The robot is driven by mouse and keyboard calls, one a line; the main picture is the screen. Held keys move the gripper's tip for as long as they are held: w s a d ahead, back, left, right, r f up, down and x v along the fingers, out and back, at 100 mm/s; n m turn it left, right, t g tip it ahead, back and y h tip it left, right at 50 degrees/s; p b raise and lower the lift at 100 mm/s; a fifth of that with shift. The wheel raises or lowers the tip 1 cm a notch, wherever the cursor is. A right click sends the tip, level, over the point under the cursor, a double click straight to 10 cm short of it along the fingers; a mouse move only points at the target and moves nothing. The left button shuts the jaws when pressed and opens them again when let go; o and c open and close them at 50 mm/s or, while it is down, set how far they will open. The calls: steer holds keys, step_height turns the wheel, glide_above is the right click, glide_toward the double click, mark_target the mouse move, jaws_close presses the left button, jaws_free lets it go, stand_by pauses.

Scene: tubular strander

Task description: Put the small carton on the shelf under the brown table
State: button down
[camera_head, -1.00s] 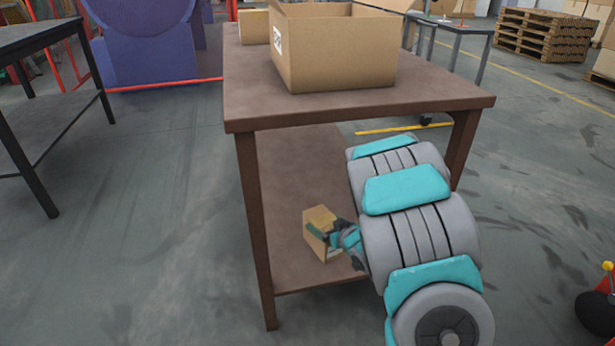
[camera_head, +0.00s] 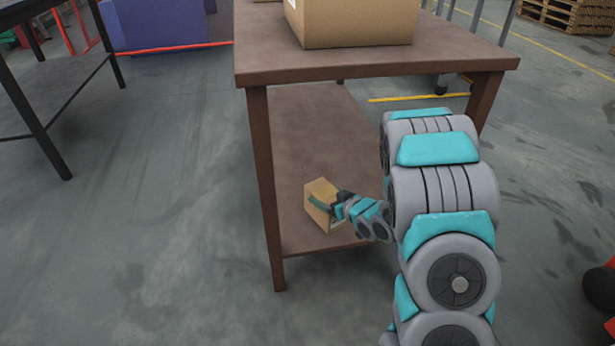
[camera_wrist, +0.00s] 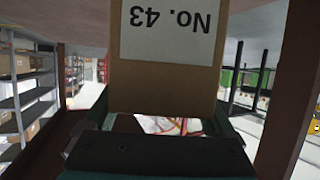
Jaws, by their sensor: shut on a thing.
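The small carton (camera_head: 319,205) is a tan box within the outline of the lower shelf (camera_head: 315,130) of the brown table (camera_head: 455,55), near the shelf's front edge. My gripper (camera_head: 331,208) is shut on it, reaching in from the right. In the wrist view the carton (camera_wrist: 165,85) fills the upper middle, with a white label reading "No. 43" upside down. I cannot tell whether its bottom touches the shelf or hangs just above it.
A large open carton (camera_head: 355,25) stands on the tabletop. The table's front left leg (camera_head: 267,190) is close to the left of the small carton. A black table (camera_head: 50,85) stands at the left. The shelf behind the small carton is clear.

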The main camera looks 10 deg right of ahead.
steer(key=shift+x, duration=5.95)
steer(key=shift+a, duration=0.2)
jaws_free()
